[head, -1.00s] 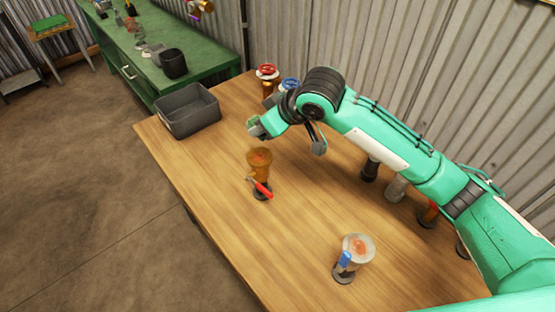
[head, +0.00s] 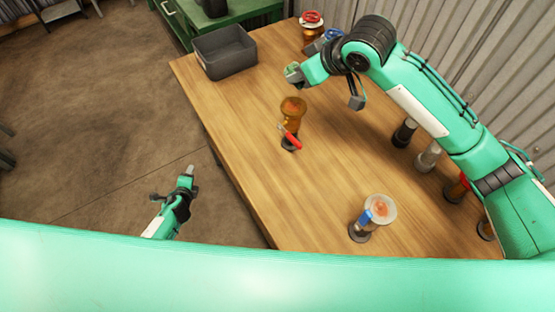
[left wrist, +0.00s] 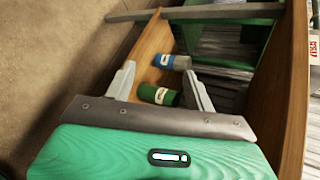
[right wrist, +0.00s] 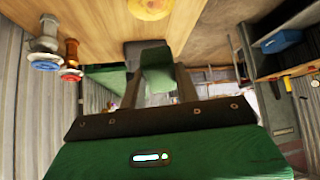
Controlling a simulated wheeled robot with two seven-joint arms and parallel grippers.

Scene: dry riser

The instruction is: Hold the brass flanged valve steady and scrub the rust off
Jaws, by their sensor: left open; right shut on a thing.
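The brass flanged valve (head: 291,118) with a red lever stands upright on a dark base on the wooden table; its round brass flange also shows at the top of the right wrist view (right wrist: 150,7). My right gripper (head: 296,73) is above the table, beyond the valve and apart from it. It is shut on a green scrub pad (right wrist: 157,72). My left gripper (head: 187,178) is open and empty, out over the floor left of the table. Any rust on the valve is too small to tell.
A valve with a pale flange and blue lever (head: 367,214) stands nearer on the table (head: 330,165). A grey bin (head: 225,57) sits at the far left corner. A red-wheeled valve (head: 311,22) stands at the back. Dark and grey cylinders (head: 404,132) line the right side.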

